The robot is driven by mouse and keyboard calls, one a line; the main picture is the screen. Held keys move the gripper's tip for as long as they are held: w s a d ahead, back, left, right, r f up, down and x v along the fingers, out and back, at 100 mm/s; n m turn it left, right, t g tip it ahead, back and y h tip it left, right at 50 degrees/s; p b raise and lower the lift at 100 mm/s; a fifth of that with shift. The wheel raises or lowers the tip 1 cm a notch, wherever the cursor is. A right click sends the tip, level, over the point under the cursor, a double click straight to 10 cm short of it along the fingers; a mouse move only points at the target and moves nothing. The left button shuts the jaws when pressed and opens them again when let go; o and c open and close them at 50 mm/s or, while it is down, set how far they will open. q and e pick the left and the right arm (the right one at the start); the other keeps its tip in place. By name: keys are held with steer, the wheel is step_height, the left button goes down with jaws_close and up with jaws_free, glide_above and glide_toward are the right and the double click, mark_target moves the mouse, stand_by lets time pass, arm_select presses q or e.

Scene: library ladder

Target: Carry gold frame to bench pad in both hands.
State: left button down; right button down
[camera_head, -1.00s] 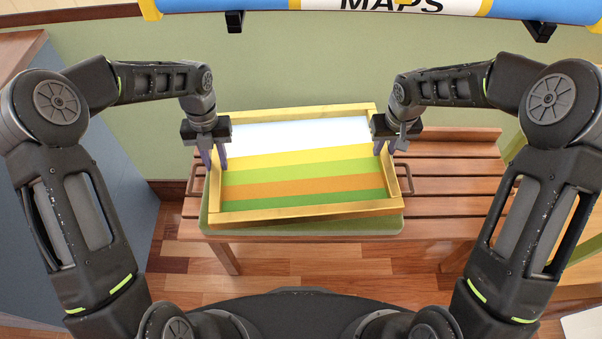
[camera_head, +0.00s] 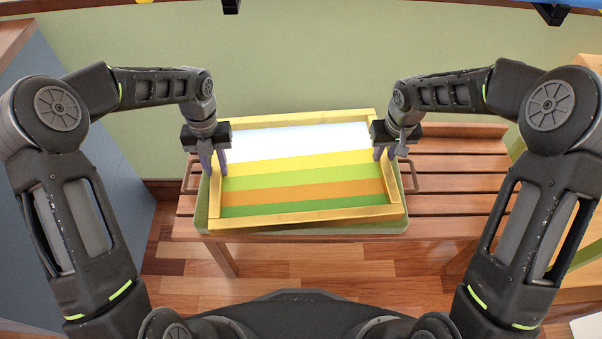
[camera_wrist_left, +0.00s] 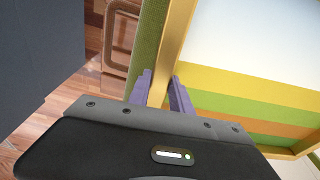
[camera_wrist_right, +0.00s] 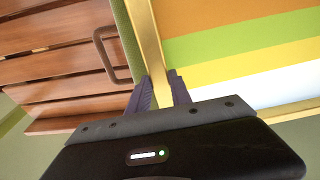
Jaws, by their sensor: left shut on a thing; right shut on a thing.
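The gold frame (camera_head: 310,217) surrounds a picture with white, yellow, green and orange bands. It is over the green bench pad (camera_head: 200,208), slightly turned; I cannot tell whether it touches the pad. My left gripper (camera_head: 216,168) is shut on the frame's left side, and the left wrist view (camera_wrist_left: 160,88) shows its fingers on both sides of the rail. My right gripper (camera_head: 385,152) is shut on the right side, with the rail between its fingers in the right wrist view (camera_wrist_right: 158,85). The frame hides most of the pad.
The slatted wooden bench (camera_head: 455,185) extends right of the pad and is bare there. Metal handles (camera_head: 410,177) show at both sides of the pad. A blue-grey cabinet (camera_head: 60,200) stands at the left. A green wall (camera_head: 300,60) is behind the bench.

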arm_select(q)
steer(key=c, duration=1.2)
jaws_free()
arm_select(e)
steer(key=c, duration=1.2)
jaws_free()
arm_select(q)
steer(key=shift+o, duration=0.2)
arm_select(e)
steer(key=shift+o, duration=0.2)
arm_select(q)
step_height(320, 180, up, 12)
steer(key=w, duration=0.1)
steer(key=shift+w, duration=0.35)
steer(key=shift+a+f, duration=0.1)
arm_select(e)
steer(key=shift+r, duration=0.15)
step_height(320, 180, up, 12)
steer(key=s, duration=0.2)
steer(key=shift+f, duration=0.2)
steer(key=shift+d, duration=0.1)
arm_select(q)
steer(key=shift+s, duration=0.1)
